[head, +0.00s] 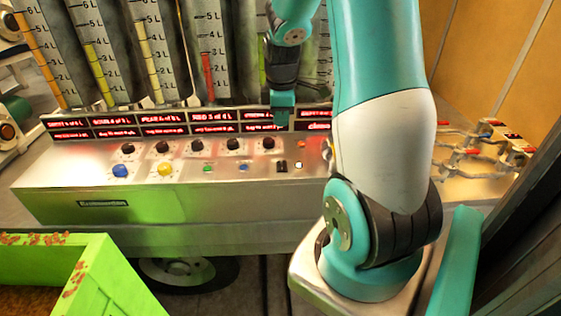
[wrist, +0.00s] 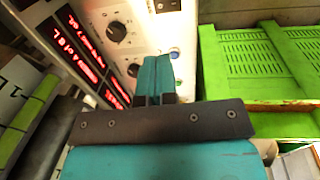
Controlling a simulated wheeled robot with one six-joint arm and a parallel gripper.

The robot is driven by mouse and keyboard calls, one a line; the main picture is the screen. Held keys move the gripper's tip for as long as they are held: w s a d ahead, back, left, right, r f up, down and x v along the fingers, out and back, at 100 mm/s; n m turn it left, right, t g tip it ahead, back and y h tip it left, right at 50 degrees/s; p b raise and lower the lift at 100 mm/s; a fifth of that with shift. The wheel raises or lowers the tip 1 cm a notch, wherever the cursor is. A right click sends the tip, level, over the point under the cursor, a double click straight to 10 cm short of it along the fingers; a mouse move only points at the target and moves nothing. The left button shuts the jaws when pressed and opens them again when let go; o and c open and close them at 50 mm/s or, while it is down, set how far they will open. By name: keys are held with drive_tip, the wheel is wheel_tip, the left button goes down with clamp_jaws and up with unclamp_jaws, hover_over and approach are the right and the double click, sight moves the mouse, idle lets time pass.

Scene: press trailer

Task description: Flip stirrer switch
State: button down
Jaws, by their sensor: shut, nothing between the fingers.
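A small dark rocker-like switch (head: 282,167) sits at the right of the control panel's lower row; its label is too small to read, so I cannot confirm it is the stirrer switch. It shows, partly cut off, at the top of the wrist view (wrist: 166,5). My gripper (head: 284,117) is above the back of the panel, in front of the red displays. In the wrist view its teal fingers (wrist: 155,72) are shut together and empty, pointing at the panel. The fingers appear apart from the switch; they cover part of the panel between the knobs and the blue button (wrist: 175,53).
Several black knobs (head: 233,144) stand behind the switch. A small lit white square (head: 299,165) is beside it. Tall graduated columns (head: 152,50) rise behind. A green crate (head: 125,285) stands front left.

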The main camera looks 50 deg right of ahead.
idle(0.3)
drive_tip(key=p, duration=0.2)
approach(279, 163)
drive_tip(key=f, duration=0.5)
drive_tip(key=d+f, duration=0.1)
drive_tip(key=f, duration=0.1)
drive_tip(key=shift+w+f, duration=0.2)
drive_tip(key=shift+f, duration=0.05)
